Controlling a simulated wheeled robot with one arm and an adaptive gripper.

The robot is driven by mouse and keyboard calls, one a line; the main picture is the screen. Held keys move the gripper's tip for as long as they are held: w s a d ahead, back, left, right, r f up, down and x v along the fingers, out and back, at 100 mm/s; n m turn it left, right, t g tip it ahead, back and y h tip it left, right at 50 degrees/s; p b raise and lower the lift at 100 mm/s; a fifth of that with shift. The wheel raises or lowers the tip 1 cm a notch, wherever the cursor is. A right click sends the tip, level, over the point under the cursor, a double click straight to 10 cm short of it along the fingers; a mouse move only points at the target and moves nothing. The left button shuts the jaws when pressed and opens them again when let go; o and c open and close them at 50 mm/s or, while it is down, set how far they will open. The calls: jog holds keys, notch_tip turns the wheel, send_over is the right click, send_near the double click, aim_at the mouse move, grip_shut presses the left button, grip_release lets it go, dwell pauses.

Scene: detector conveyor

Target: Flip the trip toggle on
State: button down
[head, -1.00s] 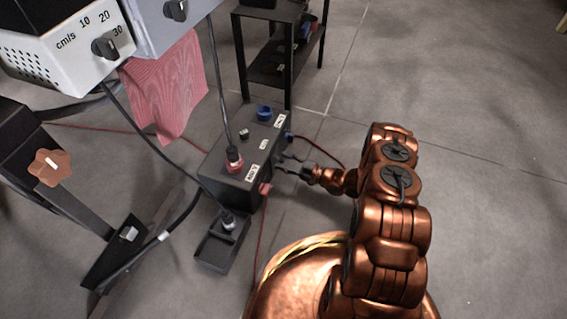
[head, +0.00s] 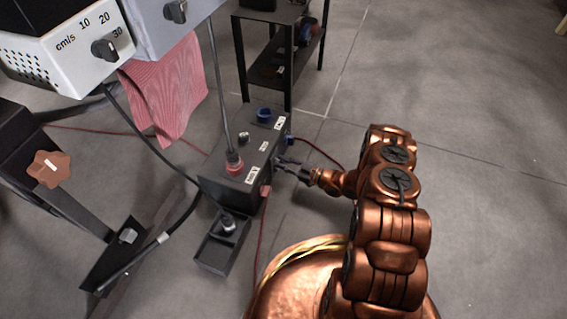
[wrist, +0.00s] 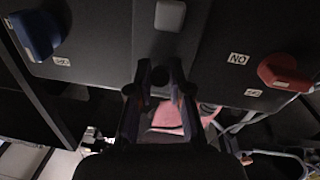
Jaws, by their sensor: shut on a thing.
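The black box (head: 240,180) stands left of my gripper (head: 281,166) in the head view, with labels, a blue connector and a red connector on top. My gripper reaches its right side face. In the wrist view my gripper (wrist: 160,72) is shut on a small dark round-ended thing, which I take for the trip toggle (wrist: 160,77), in front of the box's dark face (wrist: 100,40). The toggle's base and tilt cannot be made out. A blue knob (wrist: 38,35) is at upper left, a red lever (wrist: 284,73) at right, and a pale button (wrist: 170,15) above.
A grey-white control housing (head: 70,50) with a speed dial overhangs at upper left, with a red cloth (head: 165,90) hanging beside it. Cables run down to the box. A black shelf (head: 270,70) stands behind. The floor at right is clear.

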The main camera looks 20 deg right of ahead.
aim_at(278, 159)
jog(key=shift+r, duration=0.1)
jog(key=r+p, duration=0.1)
jog(key=p, duration=0.1)
jog(key=shift+g+h+p, duration=0.3)
jog(key=shift+h+p, duration=0.1)
jog(key=g+h+p, duration=0.1)
jog(key=p, duration=0.2)
jog(key=shift+r+p, duration=0.35)
jog(key=shift+r, duration=0.05)
jog(key=shift+s+a+r+g+h+p, duration=0.15)
jog(key=shift+g+h+p, duration=0.55)
jog(key=shift+p, duration=0.4)
jog(key=shift+r+n+g+h+p, duration=0.3)
jog(key=shift+g+h+p, duration=0.3)
jog(key=shift+p, duration=0.45)
jog(key=shift+w+a+r+g+h+p, duration=0.1)
jog(key=shift+w+g+h+p, duration=0.05)
jog(key=shift+g+h+p, duration=0.55)
jog(key=shift+w+a+r+g+h+p, duration=0.15)
jog(key=shift+g+h+p, duration=0.25)
jog(key=shift+h+p, duration=0.5)
jog(key=shift+f, duration=0.15)
